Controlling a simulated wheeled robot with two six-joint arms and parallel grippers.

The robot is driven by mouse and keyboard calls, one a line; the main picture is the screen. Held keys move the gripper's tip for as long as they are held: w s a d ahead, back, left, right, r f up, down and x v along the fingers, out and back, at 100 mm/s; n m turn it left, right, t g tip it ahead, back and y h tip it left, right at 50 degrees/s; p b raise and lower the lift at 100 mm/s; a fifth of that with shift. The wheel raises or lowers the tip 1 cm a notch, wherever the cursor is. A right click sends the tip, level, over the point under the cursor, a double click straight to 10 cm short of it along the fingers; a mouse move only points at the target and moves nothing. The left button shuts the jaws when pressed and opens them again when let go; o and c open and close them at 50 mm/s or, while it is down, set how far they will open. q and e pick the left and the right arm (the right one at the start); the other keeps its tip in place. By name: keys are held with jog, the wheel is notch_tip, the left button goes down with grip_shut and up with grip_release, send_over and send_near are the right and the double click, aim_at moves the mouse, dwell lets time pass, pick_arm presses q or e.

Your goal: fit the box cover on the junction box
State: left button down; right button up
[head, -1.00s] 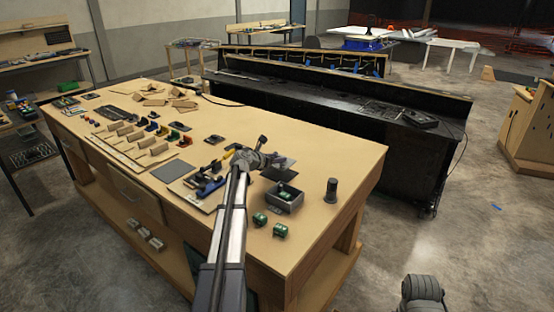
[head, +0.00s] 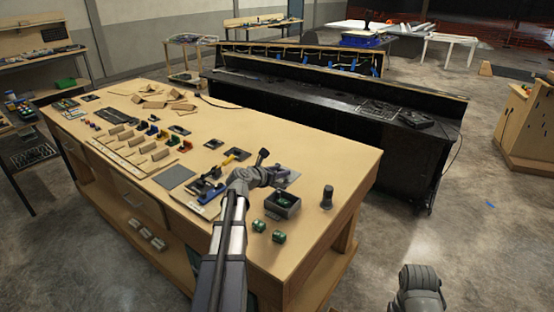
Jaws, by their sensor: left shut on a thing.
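The junction box (head: 282,208) is a small open grey box near the right end of the wooden table, with something dark green inside. My left gripper (head: 268,170) is just behind and left of the box, shut on the box cover (head: 287,179), a thin grey plate. The cover is behind the box and apart from it in the picture; its exact height is hard to tell. The wrist hides part of the gripper and the cover's left side. Only a grey part of my right arm shows at the bottom right; its gripper is out of view.
A dark cylinder (head: 327,197) stands right of the box. Two small green parts (head: 279,237) lie in front of it. A blue-and-black tool (head: 209,191) lies left of my arm. The table (head: 335,170) is clear behind the cylinder. A black console (head: 330,122) stands behind.

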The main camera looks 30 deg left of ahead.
aim_at(281, 182)
pick_arm(q)
jog(key=s, duration=0.1)
jog(key=d, duration=0.1)
jog(key=s+d, duration=0.1)
jog(key=shift+s+r, duration=0.25)
jog(key=shift+s, duration=0.1)
jog(key=shift+f+b, duration=3.2)
jog(key=shift+f, duration=0.15)
jog(key=shift+f+b, duration=1.15)
jog(key=shift+c, duration=1.7)
grip_release()
jog(key=shift+r, duration=0.1)
jog(key=p+v, duration=0.3)
jog(key=v, duration=0.4)
jog(key=shift+s, duration=0.35)
